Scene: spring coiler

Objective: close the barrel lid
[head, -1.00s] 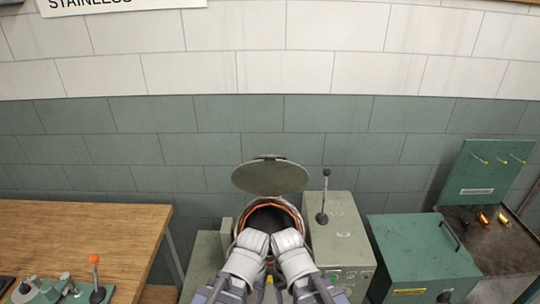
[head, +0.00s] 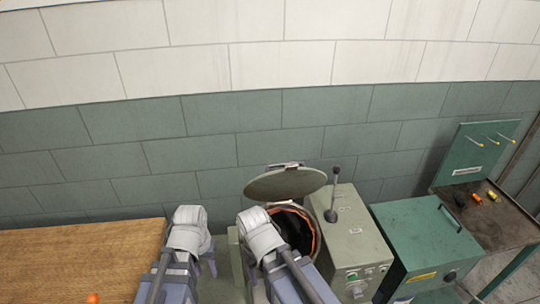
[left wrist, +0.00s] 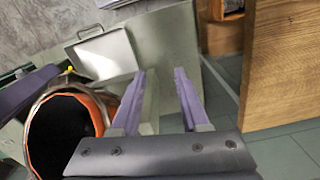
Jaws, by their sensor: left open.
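The barrel is open, with an orange rim (head: 316,236) around a dark inside. Its round grey-green lid (head: 285,184) stands raised and tilted above the back of the opening. In the left wrist view the barrel's orange rim (left wrist: 101,108) is at the left. My left gripper (left wrist: 164,72) is open and empty, to the right of the barrel there; in the head view it (head: 208,262) is left of the barrel, clear of the lid. My right arm's wrist covers the barrel's left front, and its fingertips are hidden. A purple finger part shows at the left edge of the wrist view.
A grey-green box with a black lever (head: 345,240) stands close to the barrel's right. A green box (head: 425,245) and a dark bench (head: 490,215) lie farther right. A wooden table (head: 80,260) is at the left. The tiled wall is behind.

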